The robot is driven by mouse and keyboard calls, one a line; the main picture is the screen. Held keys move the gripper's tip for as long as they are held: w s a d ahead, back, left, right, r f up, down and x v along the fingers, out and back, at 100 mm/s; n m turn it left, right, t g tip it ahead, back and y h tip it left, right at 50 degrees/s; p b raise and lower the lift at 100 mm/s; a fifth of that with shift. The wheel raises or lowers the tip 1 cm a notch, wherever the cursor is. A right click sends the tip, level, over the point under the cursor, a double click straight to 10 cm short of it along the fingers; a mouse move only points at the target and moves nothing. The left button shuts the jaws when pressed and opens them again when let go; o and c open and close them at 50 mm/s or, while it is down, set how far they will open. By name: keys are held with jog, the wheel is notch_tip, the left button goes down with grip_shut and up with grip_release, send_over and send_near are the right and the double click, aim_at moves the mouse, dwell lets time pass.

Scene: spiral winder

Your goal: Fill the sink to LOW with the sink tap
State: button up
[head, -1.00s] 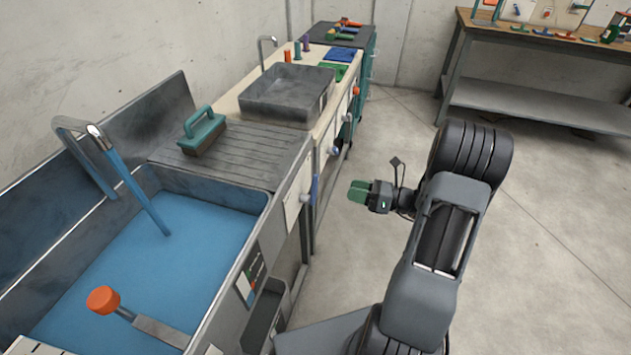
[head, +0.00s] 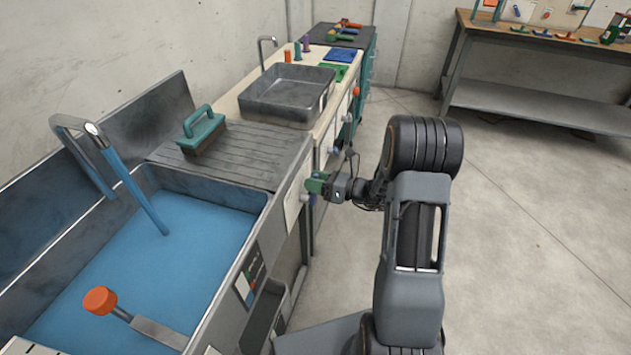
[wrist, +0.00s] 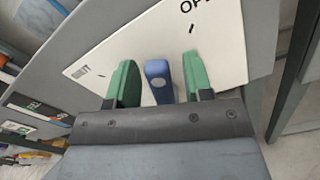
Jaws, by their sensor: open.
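The sink (head: 262,215) holds blue water (head: 150,260), and a blue stream runs into it from the sink tap's spout (head: 92,128). On the cabinet front, a blue lever (wrist: 158,82) sits on a white plate (wrist: 190,45) with lettering that seems to read OPEN and SHUT. My gripper (head: 315,184) is at this plate in the head view. In the wrist view its green fingers (wrist: 157,82) are open, one on each side of the blue lever, with small gaps. In the head view my gripper mostly hides the lever.
An orange knob (head: 100,300) on a metal arm stands at the sink's near side. A level panel with coloured marks (head: 247,280) is on the front. A green-handled brush (head: 203,132) lies on the drainboard. An empty basin (head: 288,92) stands beyond. The floor at right is clear.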

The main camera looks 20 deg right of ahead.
grip_shut()
dwell(0.4)
